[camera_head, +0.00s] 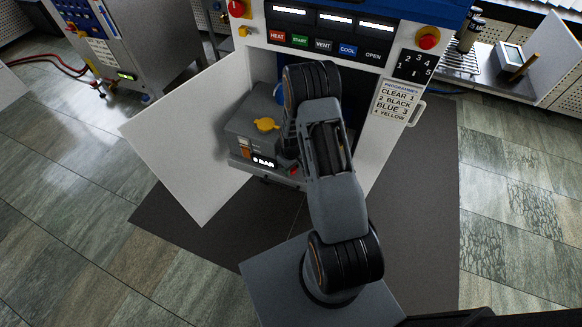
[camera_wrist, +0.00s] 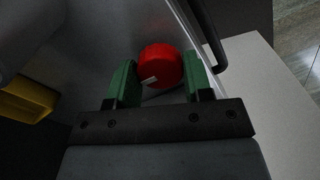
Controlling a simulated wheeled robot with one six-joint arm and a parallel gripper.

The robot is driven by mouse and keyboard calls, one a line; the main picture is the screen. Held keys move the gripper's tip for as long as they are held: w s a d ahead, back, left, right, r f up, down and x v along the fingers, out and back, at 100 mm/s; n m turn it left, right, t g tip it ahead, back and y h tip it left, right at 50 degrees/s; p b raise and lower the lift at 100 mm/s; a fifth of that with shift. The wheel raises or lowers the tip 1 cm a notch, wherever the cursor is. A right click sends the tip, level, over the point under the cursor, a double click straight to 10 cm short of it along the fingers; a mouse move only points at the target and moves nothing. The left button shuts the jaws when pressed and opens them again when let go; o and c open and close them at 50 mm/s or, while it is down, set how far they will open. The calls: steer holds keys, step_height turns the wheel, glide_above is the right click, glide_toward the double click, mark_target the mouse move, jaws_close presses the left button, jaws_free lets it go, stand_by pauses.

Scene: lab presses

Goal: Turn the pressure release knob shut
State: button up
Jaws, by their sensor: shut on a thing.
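A round red knob (camera_wrist: 160,66), which I take for the pressure release knob, shows in the wrist view with a short white mark on its lower left. My gripper (camera_wrist: 159,72) has its two green fingers on either side of the knob and is shut on it. In the head view my arm reaches down into the open bay of the press, and a bit of red (camera_head: 294,171) shows beside the display (camera_head: 263,161), which seems to read 0 BAR. My fingers are mostly hidden there by the arm.
A yellow handle (camera_head: 266,124) sits on top of the grey unit (camera_head: 245,138); a yellow part (camera_wrist: 27,98) also shows in the wrist view. A white door (camera_head: 190,150) stands open at the left. A dark bar (camera_wrist: 208,35) runs close to the right finger. Button panel above.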

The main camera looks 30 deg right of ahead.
steer(key=m+b, duration=0.1)
steer(key=m, duration=0.2)
steer(key=shift+m+b, duration=0.3)
steer(key=shift+m, duration=0.1)
steer(key=m+b, duration=0.1)
steer(key=m, duration=0.3)
steer(key=shift+m, duration=0.3)
steer(key=m+b, duration=0.1)
steer(key=m, duration=0.3)
steer(key=shift+m, duration=0.3)
steer(key=shift+m+b, duration=0.6)
steer(key=shift+m, duration=1.5)
steer(key=o, duration=0.9)
